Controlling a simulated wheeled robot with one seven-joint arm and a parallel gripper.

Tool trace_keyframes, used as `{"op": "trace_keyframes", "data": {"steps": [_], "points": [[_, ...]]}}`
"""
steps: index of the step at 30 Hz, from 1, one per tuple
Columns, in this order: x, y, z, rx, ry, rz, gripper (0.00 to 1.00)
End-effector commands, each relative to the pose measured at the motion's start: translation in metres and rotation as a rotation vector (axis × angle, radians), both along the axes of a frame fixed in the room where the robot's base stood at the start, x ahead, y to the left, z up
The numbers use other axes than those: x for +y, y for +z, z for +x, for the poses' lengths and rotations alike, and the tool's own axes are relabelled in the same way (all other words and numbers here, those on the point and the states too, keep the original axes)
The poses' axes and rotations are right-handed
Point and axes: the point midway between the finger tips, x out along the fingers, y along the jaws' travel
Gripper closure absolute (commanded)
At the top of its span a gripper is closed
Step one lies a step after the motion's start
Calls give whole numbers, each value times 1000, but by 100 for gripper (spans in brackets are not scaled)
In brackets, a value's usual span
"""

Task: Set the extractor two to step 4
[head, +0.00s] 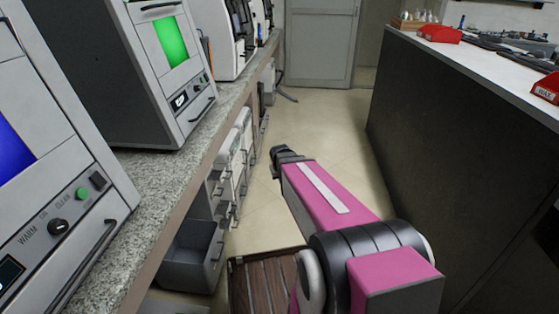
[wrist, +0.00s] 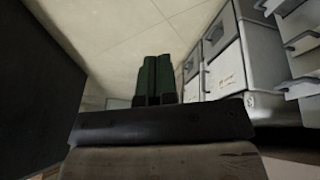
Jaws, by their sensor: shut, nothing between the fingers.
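The nearer machine (head: 75,195) has a blue screen, a dark knob (head: 58,227) by the words WARM and CLEAN, a green button (head: 82,193) and a black switch. I read no label telling which is extractor two. My gripper (head: 287,155) is over the aisle, right of the counter and apart from both machines. In the wrist view its green fingers (wrist: 155,75) are together, empty.
A speckled counter (head: 150,185) runs along the left, with drawers (head: 232,165) and an open grey bin (head: 190,258) below. A dark-sided bench (head: 440,130) stands at the right. Drawers (wrist: 222,60) also show in the wrist view.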

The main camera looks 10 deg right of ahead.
Motion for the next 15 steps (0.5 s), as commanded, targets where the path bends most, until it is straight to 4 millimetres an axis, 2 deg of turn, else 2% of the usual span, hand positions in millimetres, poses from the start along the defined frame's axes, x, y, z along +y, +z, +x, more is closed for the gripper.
{"op": "trace_keyframes", "data": {"steps": [1, 3, 6, 10, 15], "points": [[5, 8, -38, 53, -12, 24, 100], [12, 14, -71, 121, -27, 55, 100], [20, 21, -109, 202, -42, 92, 100], [28, 27, -139, 269, -50, 123, 100], [31, 30, -150, 301, -53, 136, 100]]}}
